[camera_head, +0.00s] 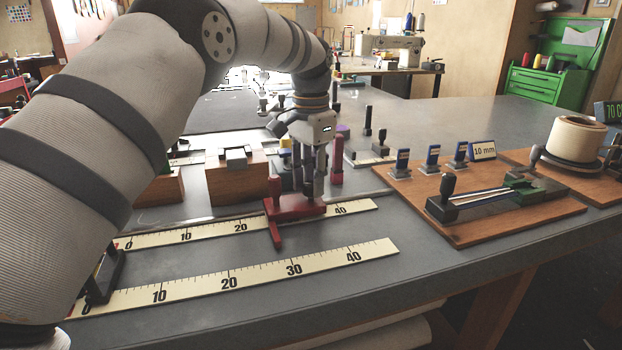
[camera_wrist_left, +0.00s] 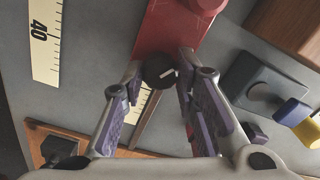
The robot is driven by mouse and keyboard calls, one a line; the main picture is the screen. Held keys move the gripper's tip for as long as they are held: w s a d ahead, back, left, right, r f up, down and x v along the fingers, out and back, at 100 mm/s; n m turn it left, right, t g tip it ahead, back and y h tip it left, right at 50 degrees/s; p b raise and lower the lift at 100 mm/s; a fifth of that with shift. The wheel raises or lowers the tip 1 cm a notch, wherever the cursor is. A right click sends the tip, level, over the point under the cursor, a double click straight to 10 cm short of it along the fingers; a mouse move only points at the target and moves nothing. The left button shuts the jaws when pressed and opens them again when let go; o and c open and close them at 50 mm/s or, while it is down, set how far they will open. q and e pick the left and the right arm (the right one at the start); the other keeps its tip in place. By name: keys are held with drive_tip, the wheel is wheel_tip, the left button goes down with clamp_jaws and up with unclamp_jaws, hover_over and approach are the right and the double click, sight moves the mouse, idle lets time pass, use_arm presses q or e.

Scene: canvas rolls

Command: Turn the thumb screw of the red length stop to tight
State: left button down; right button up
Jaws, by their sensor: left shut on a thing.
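The red length stop (camera_head: 290,209) sits across the upper ruler on the table, near the 30 mark, with a red arm reaching toward the lower ruler. In the left wrist view its red body (camera_wrist_left: 180,32) lies at top centre. Its black thumb screw (camera_wrist_left: 158,72) carries a white line that points right and slightly up. My left gripper (camera_head: 312,190) points down over the stop. In the wrist view the fingers (camera_wrist_left: 160,66) are closed on the thumb screw's sides. The screw is hidden by the fingers in the head view. No tight or loose marking is legible.
Two pale rulers (camera_head: 325,267) lie on the grey table. A wooden board (camera_head: 470,225) with a clamp fixture and blue-labelled pieces lies right. The table between is bare.

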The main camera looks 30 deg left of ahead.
sight(311, 184)
use_arm(q)
drive_tip(key=m, duration=0.6)
drive_tip(key=shift+s+f, duration=0.1)
drive_tip(key=shift+f, duration=0.1)
drive_tip(key=shift+m, duration=0.4)
drive_tip(key=c, duration=1.2)
unclamp_jaws()
drive_tip(key=shift+c, duration=0.2)
drive_tip(key=shift+r, duration=0.1)
drive_tip(key=shift+r, duration=0.1)
wheel_tip(311, 184, up, 7)
drive_tip(key=shift+r, duration=0.15)
